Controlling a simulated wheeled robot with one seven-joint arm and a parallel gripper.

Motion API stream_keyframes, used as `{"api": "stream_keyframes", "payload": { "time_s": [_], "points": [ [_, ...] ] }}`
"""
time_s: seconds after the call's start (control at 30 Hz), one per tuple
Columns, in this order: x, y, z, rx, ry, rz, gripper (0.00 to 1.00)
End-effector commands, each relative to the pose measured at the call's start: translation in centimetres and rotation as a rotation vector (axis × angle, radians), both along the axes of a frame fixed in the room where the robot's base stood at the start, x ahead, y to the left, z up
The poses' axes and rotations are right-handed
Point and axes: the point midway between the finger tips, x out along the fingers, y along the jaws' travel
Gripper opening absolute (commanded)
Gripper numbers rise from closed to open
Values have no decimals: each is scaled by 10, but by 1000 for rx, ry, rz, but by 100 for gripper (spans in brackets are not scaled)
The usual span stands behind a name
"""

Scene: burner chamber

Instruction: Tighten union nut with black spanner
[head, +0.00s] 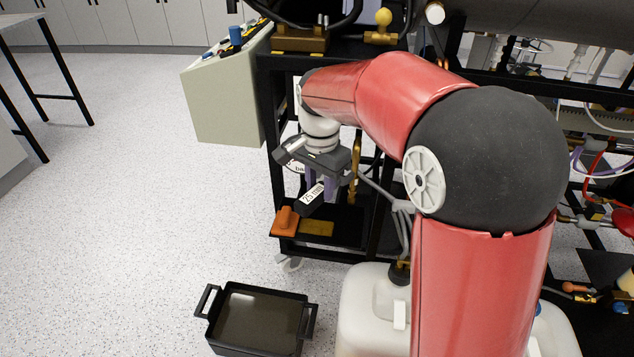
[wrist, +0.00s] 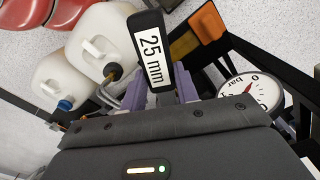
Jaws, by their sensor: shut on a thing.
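The black spanner (head: 311,199) carries a white "25 mm" label. My gripper (head: 322,186) is shut on it, with purple fingers on either side of its handle. In the wrist view the spanner (wrist: 152,50) sticks up between the fingers of my gripper (wrist: 172,92), label facing the camera. Its far end is hidden by the gripper. In the head view the spanner is in front of the black frame, above the lower shelf. I cannot make out the union nut in either view.
A pressure gauge (wrist: 250,92) is close to my gripper. White canisters (wrist: 105,40) stand on the floor. A black tray (head: 208,330) is at front left; floor further left is clear.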

Motion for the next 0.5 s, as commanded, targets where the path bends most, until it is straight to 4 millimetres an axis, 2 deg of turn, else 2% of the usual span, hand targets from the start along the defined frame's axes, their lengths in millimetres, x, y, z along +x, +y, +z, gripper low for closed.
{"api": "stream_keyframes", "payload": {
  "time_s": [0.3, 0.5],
  "points": [
    [-19, -33, 0, 0, -2, 267, 0],
    [-24, -41, 1, 0, -1, 349, 0]
  ]
}}
